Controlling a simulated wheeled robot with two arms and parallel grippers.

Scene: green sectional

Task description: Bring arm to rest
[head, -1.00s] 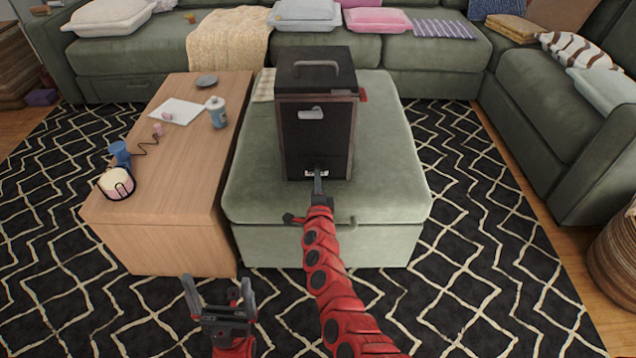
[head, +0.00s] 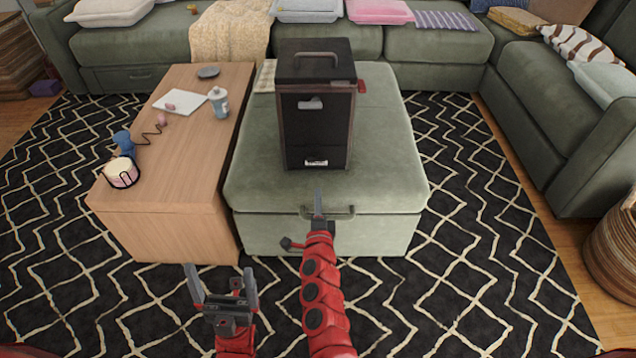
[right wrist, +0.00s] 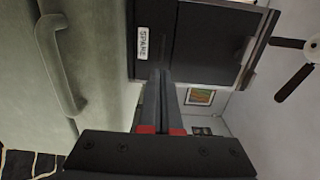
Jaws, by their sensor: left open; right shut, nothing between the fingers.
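My right gripper (head: 318,205) is shut and empty at the front of the green ottoman (head: 390,150), at the end of a red arm. In the right wrist view its closed fingers (right wrist: 161,100) point toward a black box labelled "SPARE" (right wrist: 205,45). In the head view this box (head: 318,115) stands upright on the ottoman, with a gap between it and the fingertips. My left gripper (head: 222,290) is open and empty, low in front of the wooden table.
The wooden table (head: 190,185) stands left of the ottoman, holding a bottle (head: 218,102), a paper sheet (head: 184,100), a dark disc (head: 208,72) and a drum-like item (head: 121,172). A green sofa (head: 425,60) runs behind. Patterned rug (head: 480,230) is clear at right; a basket (head: 615,250) stands there.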

